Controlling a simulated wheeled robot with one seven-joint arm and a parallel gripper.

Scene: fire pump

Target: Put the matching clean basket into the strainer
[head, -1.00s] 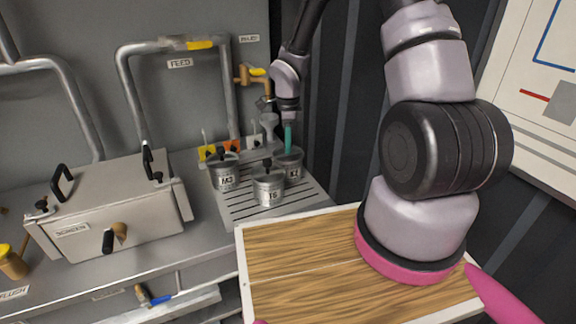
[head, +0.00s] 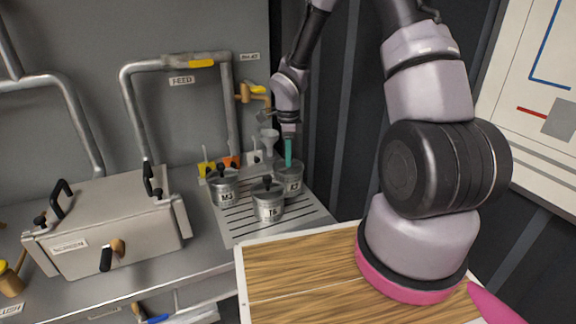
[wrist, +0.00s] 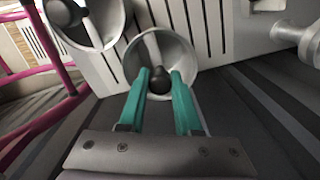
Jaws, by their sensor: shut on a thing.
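Three grey metal baskets with black knobs stand on a slotted drain plate: one labelled M3 (head: 226,194), one that looks like T5 (head: 268,207), and a rear right basket (head: 291,183) whose label looks like K2 but is small. My gripper (head: 288,160) points down over the rear right basket. In the wrist view its teal fingers (wrist: 158,84) are on either side of that basket's black knob (wrist: 158,74), shut on it. The basket appears still on the plate. A grey box labelled SCREEN (head: 110,225) stands left with black handles; its inside is hidden.
The slotted drain plate (head: 245,225) lies on a steel counter. Small coloured tags and a funnel-like part (head: 269,140) stand close behind the baskets. FEED piping (head: 130,100) rises along the back wall. A wooden board (head: 300,275) is in front; a dark ribbed wall is close right.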

